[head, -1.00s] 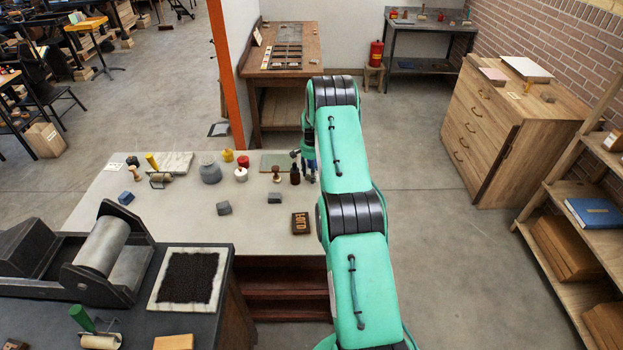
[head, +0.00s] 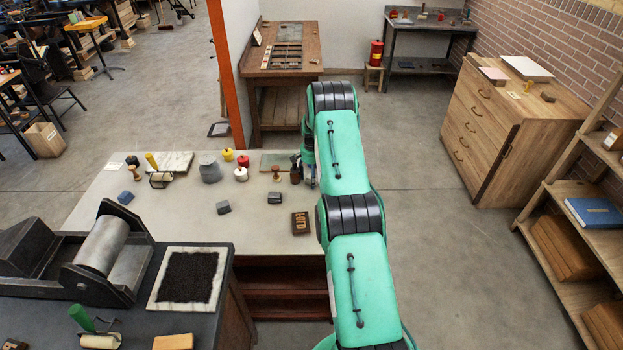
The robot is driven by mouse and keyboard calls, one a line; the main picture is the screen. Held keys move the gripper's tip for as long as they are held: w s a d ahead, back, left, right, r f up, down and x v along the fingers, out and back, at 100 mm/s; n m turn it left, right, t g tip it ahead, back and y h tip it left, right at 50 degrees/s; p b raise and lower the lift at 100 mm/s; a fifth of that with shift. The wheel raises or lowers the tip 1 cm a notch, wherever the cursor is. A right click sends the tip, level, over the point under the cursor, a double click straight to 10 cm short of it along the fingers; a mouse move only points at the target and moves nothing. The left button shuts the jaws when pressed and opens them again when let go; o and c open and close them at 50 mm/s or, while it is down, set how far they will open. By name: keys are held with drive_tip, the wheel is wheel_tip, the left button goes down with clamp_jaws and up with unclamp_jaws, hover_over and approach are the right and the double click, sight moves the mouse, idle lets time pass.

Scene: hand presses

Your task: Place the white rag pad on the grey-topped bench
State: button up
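A white pad (head: 527,68), which looks like the rag pad, lies flat on top of the wooden drawer cabinet at the right. A bench with a light grey top (head: 262,228) stands in front of me, left of my arm. A smaller dark bench with a grey top (head: 430,24) stands against the back wall; I cannot tell which one is meant. My gripper (head: 306,170) is low over the right edge of the near bench, far from the white pad. My arm mostly hides it, and its fingers are too small to read. A small dark bottle (head: 295,177) is right beside it.
The near bench holds a dark type block (head: 301,223), grey blocks, a grey jar (head: 210,169) and small pots. A pinkish pad (head: 494,75) and small blocks share the cabinet top (head: 510,100). Shelves (head: 580,215) stand at the right. The floor between arm and cabinet is clear.

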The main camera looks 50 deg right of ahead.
drive_tip(key=shift+r, duration=0.1)
wheel_tip(320, 180, up, 12)
idle(1.0)
drive_tip(key=shift+r, duration=0.1)
idle(0.4)
